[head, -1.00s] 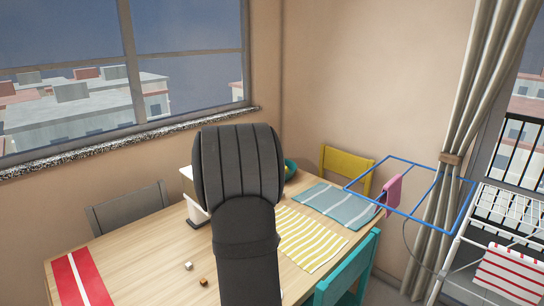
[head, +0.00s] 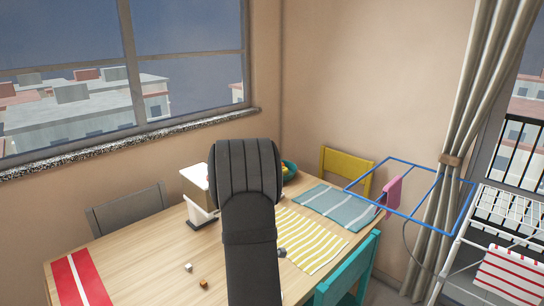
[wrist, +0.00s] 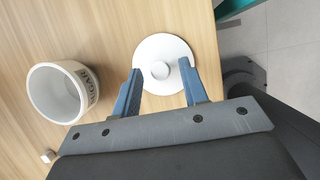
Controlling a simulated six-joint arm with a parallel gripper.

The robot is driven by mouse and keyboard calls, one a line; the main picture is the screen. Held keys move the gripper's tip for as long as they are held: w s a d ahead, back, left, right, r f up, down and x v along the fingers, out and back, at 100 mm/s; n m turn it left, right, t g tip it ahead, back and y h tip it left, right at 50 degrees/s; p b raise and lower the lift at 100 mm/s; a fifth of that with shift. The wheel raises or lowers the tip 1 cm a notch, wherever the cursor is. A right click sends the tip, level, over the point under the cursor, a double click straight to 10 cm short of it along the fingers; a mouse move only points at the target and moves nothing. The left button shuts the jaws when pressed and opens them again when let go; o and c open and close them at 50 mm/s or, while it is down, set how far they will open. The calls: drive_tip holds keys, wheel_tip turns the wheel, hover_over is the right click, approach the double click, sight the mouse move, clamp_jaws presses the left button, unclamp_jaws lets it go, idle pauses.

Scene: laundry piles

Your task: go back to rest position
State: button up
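My gripper (wrist: 161,68) shows in the wrist view with its two blue fingers spread apart and nothing clamped between them. A round white lid (wrist: 158,46) with a small knob lies flat on the wooden table, seen between and beyond the fingertips. I cannot tell the height gap between fingers and lid. A white jar (wrist: 60,93) marked "SUGAR" stands to the left, its top open, apart from the gripper. In the head view my own dark arm fills the middle and hides the fingers, the lid and the jar.
The table (head: 140,250) holds striped red (head: 82,280), yellow (head: 310,240) and blue (head: 332,207) mats and small cubes (head: 188,267). A white box-like thing (head: 194,184) and a teal bowl (head: 290,170) stand behind my arm. Grey (head: 128,212), yellow (head: 345,172) and teal (head: 350,268) chairs surround it.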

drive_tip(key=shift+w+d+f, duration=0.1)
drive_tip(key=shift+w+f, duration=0.05)
drive_tip(key=w+d+r+m, duration=0.1)
drive_tip(key=w+r, duration=0.2)
drive_tip(key=r, duration=0.5)
drive_tip(key=w+d+r, duration=0.1)
drive_tip(key=w+r, duration=0.2)
drive_tip(key=r, duration=0.6)
drive_tip(key=w+a+f, duration=0.3)
drive_tip(key=a+f, duration=0.8)
drive_tip(key=shift+w+a+f, duration=0.2)
drive_tip(key=shift+w+f, duration=0.15)
